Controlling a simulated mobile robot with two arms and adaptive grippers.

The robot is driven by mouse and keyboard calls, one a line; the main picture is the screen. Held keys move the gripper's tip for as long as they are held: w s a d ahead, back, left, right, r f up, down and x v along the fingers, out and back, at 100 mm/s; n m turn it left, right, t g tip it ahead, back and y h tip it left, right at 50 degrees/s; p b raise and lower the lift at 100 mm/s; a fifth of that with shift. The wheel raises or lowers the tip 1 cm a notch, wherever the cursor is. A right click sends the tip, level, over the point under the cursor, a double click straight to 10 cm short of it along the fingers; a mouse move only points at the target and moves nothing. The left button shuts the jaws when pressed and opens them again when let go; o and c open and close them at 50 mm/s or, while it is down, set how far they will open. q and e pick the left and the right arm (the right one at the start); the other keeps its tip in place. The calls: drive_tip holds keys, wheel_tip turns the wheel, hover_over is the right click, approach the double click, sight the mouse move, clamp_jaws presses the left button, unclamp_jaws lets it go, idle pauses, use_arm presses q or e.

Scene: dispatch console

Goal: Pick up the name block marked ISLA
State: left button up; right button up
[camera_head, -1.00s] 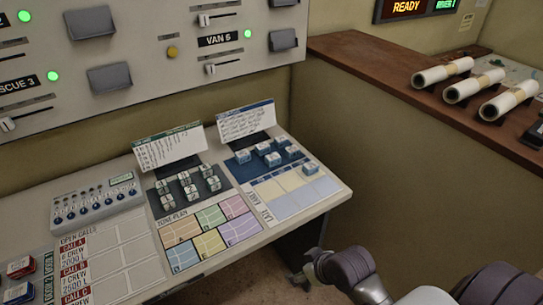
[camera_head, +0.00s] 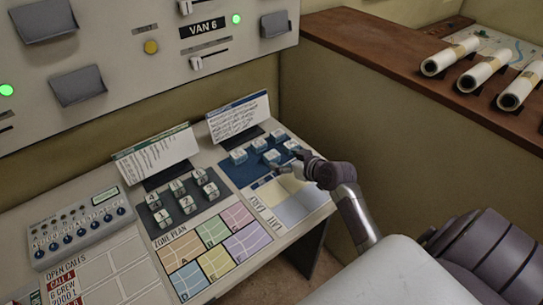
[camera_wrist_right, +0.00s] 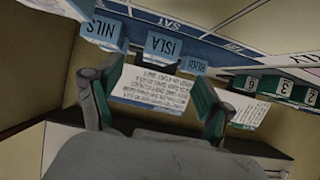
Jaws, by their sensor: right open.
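The ISLA block (camera_wrist_right: 162,47) is a pale blue block with dark lettering, ahead of my right gripper in the wrist view, roughly in line with the gap between its fingers. NILS (camera_wrist_right: 104,32) stands to its left there, and another name block (camera_wrist_right: 193,65) to its right. In the head view, several blue name blocks (camera_head: 238,157) stand on a blue mat (camera_head: 228,171); their names are too small to read. My right gripper (camera_head: 287,165) is open and empty over the near right part of that mat. It also shows in the wrist view (camera_wrist_right: 150,88). My left gripper is out of view.
Numbered blocks (camera_head: 178,188) stand on a dark mat left of the name blocks. Two propped sheets (camera_head: 155,153) (camera_head: 238,116) stand behind the blocks. A wall panel (camera_head: 130,95) rises behind; a brown ledge (camera_head: 385,60) with rolled papers is at right.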

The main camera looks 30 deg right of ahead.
sight(273, 155)
drive_tip(key=x, duration=0.2)
drive_tip(key=shift+w+f, duration=0.2)
drive_tip(key=shift+w, duration=0.1)
drive_tip(key=shift+w+a+f+p, duration=0.1)
drive_tip(key=shift+w+f+p, duration=0.1)
drive_tip(key=shift+w+p, duration=0.55)
drive_tip(key=x, duration=0.3)
drive_tip(key=shift+w+f, duration=0.25)
drive_tip(key=shift+w, duration=0.15)
drive_tip(key=shift+s, duration=0.1)
drive_tip(key=c, duration=1.2)
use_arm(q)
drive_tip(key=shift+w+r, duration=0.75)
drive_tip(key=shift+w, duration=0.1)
use_arm(e)
drive_tip(key=shift+o, duration=0.2)
drive_tip(key=shift+r, duration=0.15)
